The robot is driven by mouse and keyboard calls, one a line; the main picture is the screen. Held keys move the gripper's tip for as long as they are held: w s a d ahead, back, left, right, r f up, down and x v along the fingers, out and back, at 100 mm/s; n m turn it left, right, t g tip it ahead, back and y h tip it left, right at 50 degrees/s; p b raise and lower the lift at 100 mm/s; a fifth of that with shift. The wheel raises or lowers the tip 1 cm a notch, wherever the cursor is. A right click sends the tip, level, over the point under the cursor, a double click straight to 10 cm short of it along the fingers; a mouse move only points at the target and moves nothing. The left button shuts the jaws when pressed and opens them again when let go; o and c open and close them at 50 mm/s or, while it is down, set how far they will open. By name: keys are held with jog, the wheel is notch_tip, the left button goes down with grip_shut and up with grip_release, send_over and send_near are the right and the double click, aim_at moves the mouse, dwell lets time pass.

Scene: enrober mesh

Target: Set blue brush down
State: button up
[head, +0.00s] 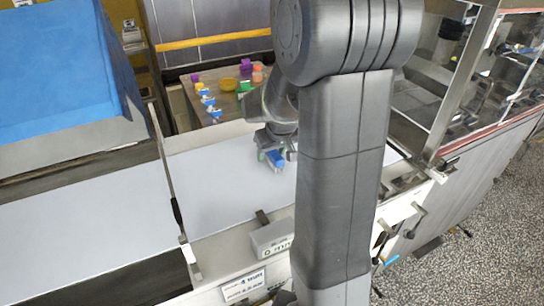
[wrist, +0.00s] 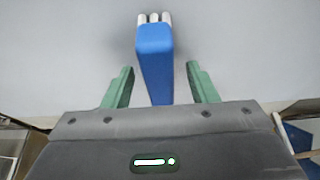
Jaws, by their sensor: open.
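The blue brush (head: 276,160) with pale bristles is on or just above the white belt surface (head: 215,190), under my gripper (head: 272,148). In the wrist view the brush (wrist: 155,60) points away from me, its white bristle tips at the far end. My gripper (wrist: 160,85) is open, with one green finger on each side of the brush and a visible gap to both. The near end of the brush is hidden behind the gripper body. Whether the brush rests fully on the surface cannot be told for certain.
A tray (head: 180,100) behind the belt holds several small coloured items, among them a yellow bowl (head: 228,84) and blue-and-white pieces (head: 208,101). The belt left of the brush is clear.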

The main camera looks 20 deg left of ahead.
dwell(0.3)
grip_shut()
